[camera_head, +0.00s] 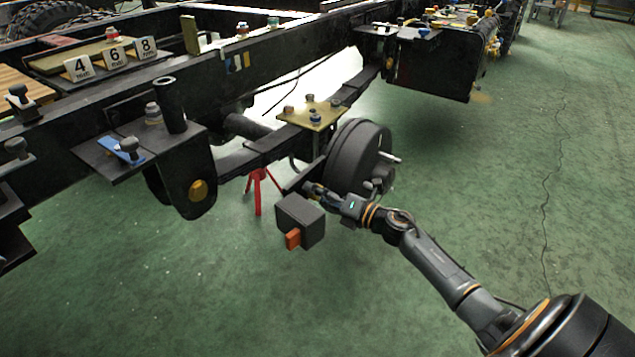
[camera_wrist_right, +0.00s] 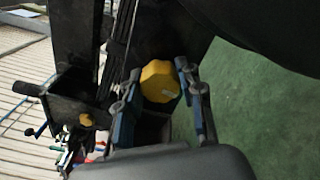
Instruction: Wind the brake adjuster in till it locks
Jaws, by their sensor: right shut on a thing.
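A yellow, many-sided knob (camera_wrist_right: 160,82), which looks like the brake adjuster, sits between the two fingers of my right gripper (camera_wrist_right: 159,72) in the right wrist view. The gripper is shut on the knob, with one finger on each side. In the head view my right gripper (camera_head: 314,188) reaches in from the right to the lower near side of the dark brake drum (camera_head: 357,153). The knob is hidden there behind the gripper. My left gripper is not in view.
A dark box (camera_head: 299,218) with an orange block (camera_head: 292,239) is close below my right gripper. A red stand (camera_head: 258,191) stands behind it. The black frame rail (camera_head: 215,75) crosses above, and a bracket with a yellow cap (camera_head: 198,191) hangs left. Green floor is open at right.

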